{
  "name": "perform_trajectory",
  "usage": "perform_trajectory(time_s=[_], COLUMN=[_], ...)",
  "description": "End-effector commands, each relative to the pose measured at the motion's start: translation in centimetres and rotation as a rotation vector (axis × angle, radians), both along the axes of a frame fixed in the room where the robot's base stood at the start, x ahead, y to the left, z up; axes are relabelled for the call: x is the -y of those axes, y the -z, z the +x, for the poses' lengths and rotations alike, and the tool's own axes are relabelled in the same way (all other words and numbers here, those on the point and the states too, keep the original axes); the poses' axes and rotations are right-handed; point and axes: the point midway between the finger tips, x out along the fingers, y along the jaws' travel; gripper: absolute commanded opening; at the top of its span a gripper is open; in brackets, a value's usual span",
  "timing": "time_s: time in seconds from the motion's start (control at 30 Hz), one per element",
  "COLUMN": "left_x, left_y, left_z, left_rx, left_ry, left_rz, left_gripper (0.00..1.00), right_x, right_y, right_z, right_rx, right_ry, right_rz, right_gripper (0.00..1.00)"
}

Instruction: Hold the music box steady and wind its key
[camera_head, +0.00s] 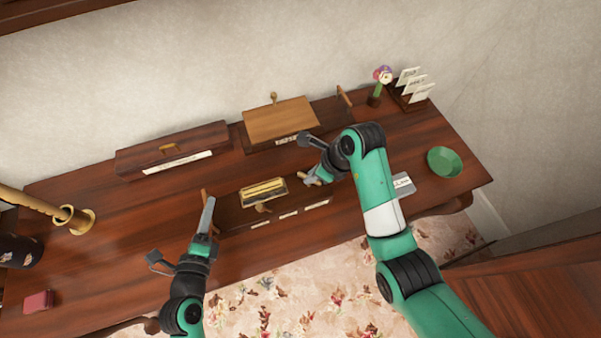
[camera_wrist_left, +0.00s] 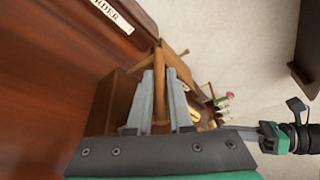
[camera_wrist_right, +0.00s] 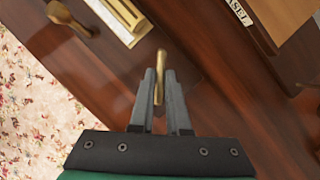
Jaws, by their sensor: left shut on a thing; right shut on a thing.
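The music box (camera_head: 264,191), a dark wooden box with gold strips on top, sits on a long dark base (camera_head: 270,217) at the table's front middle. It also shows at the top of the right wrist view (camera_wrist_right: 118,18). My left gripper (camera_head: 208,208) is shut on an upright wooden handle (camera_wrist_left: 160,62) at the base's left end. My right gripper (camera_head: 316,177) is shut on the brass key (camera_wrist_right: 161,62) at the box's right side. A wooden knob (camera_head: 263,207) sticks out at the front of the box. The key's joint with the box is unclear.
A long labelled box (camera_head: 172,150) and an easel-labelled wooden stand (camera_head: 280,120) stand behind. A flower vase (camera_head: 375,99), card rack (camera_head: 413,90) and green bowl (camera_head: 444,161) are at right. A brass object (camera_head: 75,218) and red box (camera_head: 39,301) are at left.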

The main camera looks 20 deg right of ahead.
Motion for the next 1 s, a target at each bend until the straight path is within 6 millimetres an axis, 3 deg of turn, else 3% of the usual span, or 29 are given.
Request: perform_trajectory(time_s=[0.27,0.3,0.43,0.47,1.0], left_x=[-0.10,-0.10,-0.09,-0.08,-0.05], left_y=[-0.01,-0.01,-0.01,0.00,-0.01], left_z=[0.02,0.02,0.02,0.01,0.02], left_rx=[0.000,0.000,0.000,0.000,0.001], left_ry=[-0.002,-0.002,-0.002,-0.002,-0.001], left_rz=[0.000,0.000,0.000,0.000,0.000], left_gripper=[0.00,0.00,0.00,0.00,0.00], right_x=[0.06,0.06,0.05,0.04,0.00], right_y=[-0.03,-0.03,-0.03,-0.02,-0.01], right_z=[0.03,0.03,0.01,0.01,0.01], right_rx=[0.000,0.000,0.000,0.000,0.000], right_ry=[0.001,0.001,0.000,0.000,-0.004], right_rz=[0.000,0.000,0.000,0.000,0.000], right_gripper=[0.00,0.20,0.43,0.45,0.45])
